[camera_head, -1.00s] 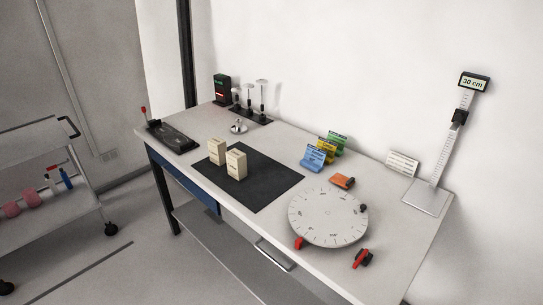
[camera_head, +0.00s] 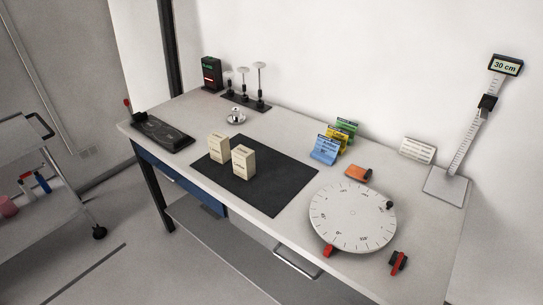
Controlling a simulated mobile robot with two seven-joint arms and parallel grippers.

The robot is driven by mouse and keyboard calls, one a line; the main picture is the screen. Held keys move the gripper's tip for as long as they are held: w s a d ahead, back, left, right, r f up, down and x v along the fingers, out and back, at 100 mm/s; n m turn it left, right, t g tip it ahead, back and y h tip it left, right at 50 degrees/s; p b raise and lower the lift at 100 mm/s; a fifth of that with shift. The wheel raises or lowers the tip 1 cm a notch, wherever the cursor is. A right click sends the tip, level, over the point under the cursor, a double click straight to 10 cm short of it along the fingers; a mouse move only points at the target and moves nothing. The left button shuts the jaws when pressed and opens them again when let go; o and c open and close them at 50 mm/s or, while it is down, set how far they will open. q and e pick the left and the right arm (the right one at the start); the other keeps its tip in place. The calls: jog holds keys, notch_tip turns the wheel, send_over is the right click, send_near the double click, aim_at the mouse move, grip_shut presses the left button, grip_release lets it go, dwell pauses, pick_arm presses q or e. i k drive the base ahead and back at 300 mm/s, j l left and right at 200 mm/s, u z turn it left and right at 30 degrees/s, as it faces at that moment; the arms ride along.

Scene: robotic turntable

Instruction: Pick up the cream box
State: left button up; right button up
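Two cream boxes stand upright side by side on a black mat (camera_head: 273,192) on the table. One cream box (camera_head: 219,149) is at the back left. The other cream box (camera_head: 244,166) is in front of it and to the right, and seems to overlap its edge in the view; I cannot tell whether they touch. Both carry small dark print. Neither of my grippers shows in the head view.
A round white dial turntable (camera_head: 352,217) is right of the mat. Blue, yellow and green cards (camera_head: 326,149) stand behind it, with an orange block (camera_head: 358,173) nearby. A black tray (camera_head: 162,134) is at the left end. A height gauge (camera_head: 446,186) stands at right. A cart (camera_head: 40,190) is at left.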

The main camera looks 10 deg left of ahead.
aim_at(243, 158)
jog(key=i+j+z, duration=0.1)
jog(key=j+z, duration=0.75)
jog(key=j, duration=0.1)
